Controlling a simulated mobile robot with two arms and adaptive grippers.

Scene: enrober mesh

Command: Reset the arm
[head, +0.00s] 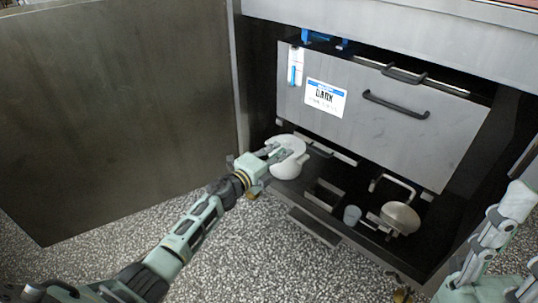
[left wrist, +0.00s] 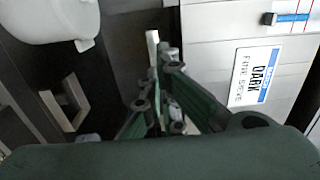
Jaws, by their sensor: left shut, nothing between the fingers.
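My left gripper (head: 272,154) reaches in from the left over the open cabinet. Its fingers are shut and empty. In the head view it overlaps a white rounded vessel (head: 288,168). In the left wrist view the closed fingers (left wrist: 165,60) show apart from the white vessel (left wrist: 45,18), which lies at the upper left.
A grey panel (head: 430,135) with a black handle and a DARK label (head: 325,97) stands behind. The lower drawer holds a small cup (head: 352,215), a round metal pan (head: 400,218) and a rectangular frame (head: 323,194). A large cabinet door (head: 110,110) stands open at left. Speckled floor is clear.

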